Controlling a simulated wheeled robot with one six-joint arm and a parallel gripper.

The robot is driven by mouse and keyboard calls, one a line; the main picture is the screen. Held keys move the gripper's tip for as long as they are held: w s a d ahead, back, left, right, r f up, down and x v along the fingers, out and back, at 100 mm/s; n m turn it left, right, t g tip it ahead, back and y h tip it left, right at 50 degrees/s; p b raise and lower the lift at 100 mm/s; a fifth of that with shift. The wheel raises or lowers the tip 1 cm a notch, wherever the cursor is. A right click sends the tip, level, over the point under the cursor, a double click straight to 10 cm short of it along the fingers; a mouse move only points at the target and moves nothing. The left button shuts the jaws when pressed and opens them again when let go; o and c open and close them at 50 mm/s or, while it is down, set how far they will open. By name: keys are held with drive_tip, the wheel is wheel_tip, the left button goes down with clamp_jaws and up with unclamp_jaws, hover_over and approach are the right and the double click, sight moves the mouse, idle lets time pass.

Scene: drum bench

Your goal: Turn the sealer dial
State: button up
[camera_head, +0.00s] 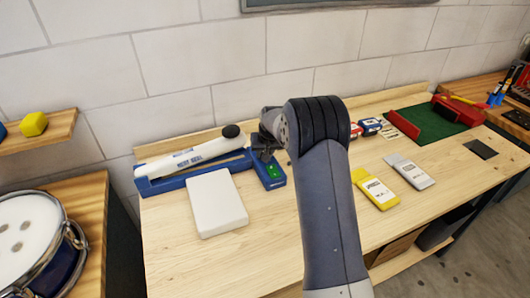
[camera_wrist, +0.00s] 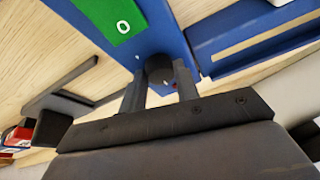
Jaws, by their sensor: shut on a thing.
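The sealer is a blue base (camera_head: 152,186) with a white lever arm (camera_head: 190,155) that ends in a black knob, at the back left of the bench. A blue control box with a green panel (camera_head: 273,172) is at its right end. In the wrist view the green panel (camera_wrist: 112,16) with a white "0" is near the top. The dark round dial (camera_wrist: 160,68) stands on the blue box, between the two fingers of my gripper (camera_wrist: 160,82). My gripper is shut on the dial. In the head view my gripper (camera_head: 264,151) is over the box and the dial is hidden.
A white block (camera_head: 216,203) lies in front of the sealer. Yellow (camera_head: 375,189) and grey (camera_head: 409,172) packets lie to the right of my arm. A green mat (camera_head: 432,125) with red pieces is farther right. A drum (camera_head: 35,232) stands at the left.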

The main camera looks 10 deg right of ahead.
drive_tip(key=m+b, duration=0.1)
drive_tip(key=m+h+b, duration=0.1)
drive_tip(key=m, duration=0.1)
drive_tip(key=shift+a+f+m, duration=0.1)
drive_tip(key=shift+a+m, duration=0.1)
drive_tip(key=shift+m, duration=0.1)
drive_tip(key=shift+m+h+b, duration=0.35)
drive_tip(key=shift+m+h, duration=0.05)
drive_tip(key=o, duration=1)
drive_tip(key=shift+c, duration=0.2)
drive_tip(key=shift+r, duration=0.2)
drive_tip(key=b+v, duration=0.1)
drive_tip(key=v, duration=0.9)
drive_tip(key=shift+r+b, duration=0.3)
drive_tip(key=shift+b, duration=0.1)
drive_tip(key=shift+s, duration=0.1)
